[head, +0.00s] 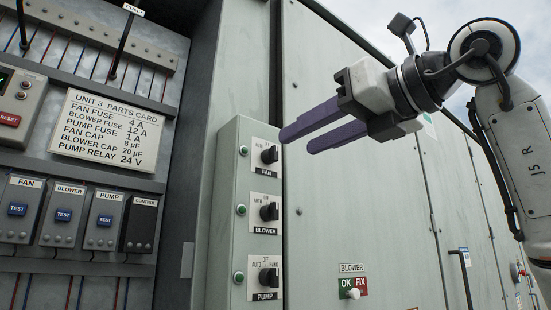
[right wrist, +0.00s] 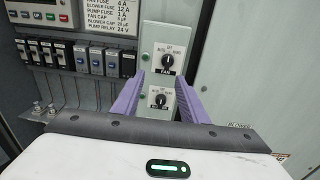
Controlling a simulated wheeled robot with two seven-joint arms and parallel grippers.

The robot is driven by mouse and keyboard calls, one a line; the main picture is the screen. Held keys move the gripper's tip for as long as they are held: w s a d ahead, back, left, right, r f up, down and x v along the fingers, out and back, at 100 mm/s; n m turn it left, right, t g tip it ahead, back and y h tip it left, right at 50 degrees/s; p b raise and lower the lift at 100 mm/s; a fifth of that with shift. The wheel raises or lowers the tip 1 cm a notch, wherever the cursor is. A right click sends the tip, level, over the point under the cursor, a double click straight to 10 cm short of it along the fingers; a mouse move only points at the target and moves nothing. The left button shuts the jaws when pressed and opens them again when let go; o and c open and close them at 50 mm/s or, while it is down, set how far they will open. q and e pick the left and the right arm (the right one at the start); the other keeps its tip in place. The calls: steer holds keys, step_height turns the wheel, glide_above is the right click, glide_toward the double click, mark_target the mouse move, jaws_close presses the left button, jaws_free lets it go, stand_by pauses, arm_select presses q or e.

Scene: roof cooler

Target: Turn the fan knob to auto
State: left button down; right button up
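The fan knob (head: 269,154) is a black rotary knob on a white plate labelled FAN, at the top of a grey-green control box (head: 228,190). In the right wrist view the fan knob (right wrist: 167,62) shows ahead, beyond the fingertips, with AUTO marked left and OFF on top. The blower knob (right wrist: 160,100) shows between the fingers. My left gripper is not in view.
The blower knob (head: 269,211) and pump knob (head: 268,277) sit below, each with a green lamp beside it. An open cabinet with a parts card (head: 107,130) and relays stands left. Flat door panels (head: 350,215) lie right, with an OK/FIX switch (head: 353,292).

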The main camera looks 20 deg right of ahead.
mark_target(277, 150)
steer(key=shift+m+t+h, duration=0.3)
steer(key=shift+h, duration=0.1)
steer(key=p+x, duration=0.1)
steer(key=x, duration=0.5)
steer(key=d+r+p+x, duration=0.1)
steer(key=x, duration=0.2)
steer(key=shift+w+p, duration=0.1)
steer(key=shift+p, duration=0.2)
steer(key=shift+r, duration=0.1)
jaws_close()
